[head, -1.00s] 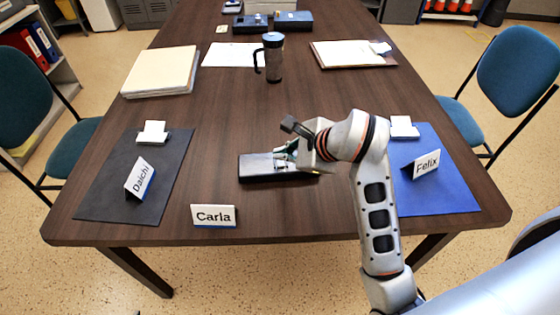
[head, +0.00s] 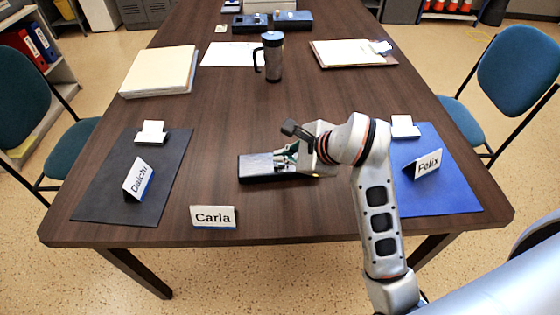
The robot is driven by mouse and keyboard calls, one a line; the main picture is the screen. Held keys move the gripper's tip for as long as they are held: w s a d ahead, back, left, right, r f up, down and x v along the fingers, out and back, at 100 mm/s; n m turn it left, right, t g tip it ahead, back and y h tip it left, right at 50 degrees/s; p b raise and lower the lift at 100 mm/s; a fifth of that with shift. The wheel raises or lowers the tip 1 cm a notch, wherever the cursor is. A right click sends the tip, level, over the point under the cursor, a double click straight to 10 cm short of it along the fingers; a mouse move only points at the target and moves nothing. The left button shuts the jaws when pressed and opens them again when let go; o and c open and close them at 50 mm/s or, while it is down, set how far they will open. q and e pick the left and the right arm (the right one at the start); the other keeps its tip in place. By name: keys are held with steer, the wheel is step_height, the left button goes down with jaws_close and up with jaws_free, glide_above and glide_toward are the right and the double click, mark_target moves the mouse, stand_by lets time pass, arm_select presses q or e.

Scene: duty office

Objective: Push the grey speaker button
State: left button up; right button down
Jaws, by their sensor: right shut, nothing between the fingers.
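My left gripper is not in view.
Name cards stand near the front: Carla (head: 213,216), Daichi (head: 137,179) on a dark mat (head: 105,205), Felix (head: 427,163) on a blue mat (head: 450,195). A dark mug (head: 273,62), papers and a folder stack (head: 158,72) lie farther back.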

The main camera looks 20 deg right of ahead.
mark_target(283, 165)
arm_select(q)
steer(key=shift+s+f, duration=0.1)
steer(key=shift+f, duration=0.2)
arm_select(e)
steer(key=shift+f, duration=0.35)
stand_by(0.3)
steer(key=shift+r+p, duration=0.3)
steer(key=shift+r, duration=0.45)
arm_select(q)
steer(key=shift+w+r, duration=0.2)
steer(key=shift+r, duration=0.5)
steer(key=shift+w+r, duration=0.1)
arm_select(e)
steer(key=shift+r+p, duration=0.8)
steer(key=shift+r, duration=0.45)
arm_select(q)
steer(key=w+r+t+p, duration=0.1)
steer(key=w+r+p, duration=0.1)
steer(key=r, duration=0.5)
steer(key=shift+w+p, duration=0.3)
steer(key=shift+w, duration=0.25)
arm_select(e)
step_height(283, 165, up, 4)
steer(key=shift+f, duration=0.25)
